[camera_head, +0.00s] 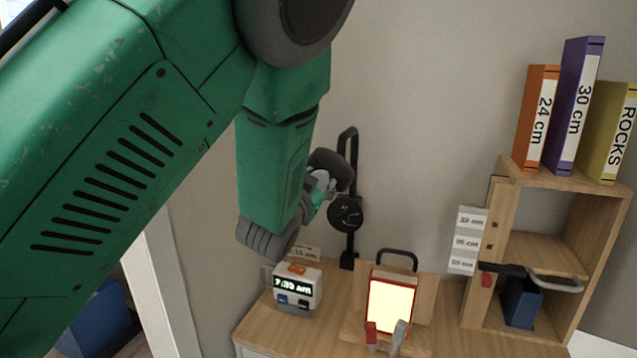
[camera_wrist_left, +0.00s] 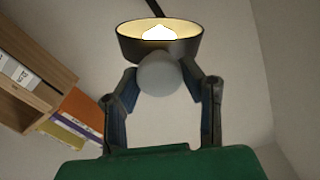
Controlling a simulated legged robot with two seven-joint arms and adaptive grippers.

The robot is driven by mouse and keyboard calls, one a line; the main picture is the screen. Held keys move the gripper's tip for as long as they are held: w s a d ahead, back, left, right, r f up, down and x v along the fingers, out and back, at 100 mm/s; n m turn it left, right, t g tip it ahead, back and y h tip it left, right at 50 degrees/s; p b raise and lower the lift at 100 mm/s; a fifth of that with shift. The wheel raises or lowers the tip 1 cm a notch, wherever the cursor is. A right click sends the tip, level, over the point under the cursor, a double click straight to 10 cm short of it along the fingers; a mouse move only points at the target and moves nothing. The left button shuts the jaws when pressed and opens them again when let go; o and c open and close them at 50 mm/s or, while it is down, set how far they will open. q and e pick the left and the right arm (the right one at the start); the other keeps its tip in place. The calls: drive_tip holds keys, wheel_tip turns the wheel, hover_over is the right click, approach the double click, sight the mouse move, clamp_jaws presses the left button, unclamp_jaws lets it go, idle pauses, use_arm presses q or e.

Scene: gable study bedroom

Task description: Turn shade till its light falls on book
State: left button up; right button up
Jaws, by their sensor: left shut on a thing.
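The lamp's dark round shade (camera_wrist_left: 185,46) shows in the left wrist view, with its lit bulb (camera_wrist_left: 158,33) inside. A pale grey round knob (camera_wrist_left: 160,74) sits at the shade's near rim. My left gripper (camera_wrist_left: 172,90) is shut on this knob, one finger on each side. In the head view my left gripper (camera_head: 317,194) is beside the lamp's black wall arm (camera_head: 352,150), and hides part of the shade. The book (camera_head: 390,303), red-edged with a bright cream face, leans on a wooden stand (camera_head: 425,290) below and right of the lamp. My right gripper is not in view.
A digital clock (camera_head: 297,287) stands on the wooden desk (camera_head: 258,325), left of the book. A wooden shelf (camera_head: 560,182) at right carries upright labelled binders (camera_head: 575,105) and a blue container (camera_head: 520,303). Wall space between lamp and shelf is clear.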

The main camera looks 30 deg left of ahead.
use_arm(q)
drive_tip(key=o, duration=1.1)
drive_tip(key=shift+o, duration=0.3)
drive_tip(key=shift+w, duration=0.1)
drive_tip(key=shift+r, duration=0.35)
wheel_tip(320, 180, up, 9)
drive_tip(key=shift+d+r, duration=0.1)
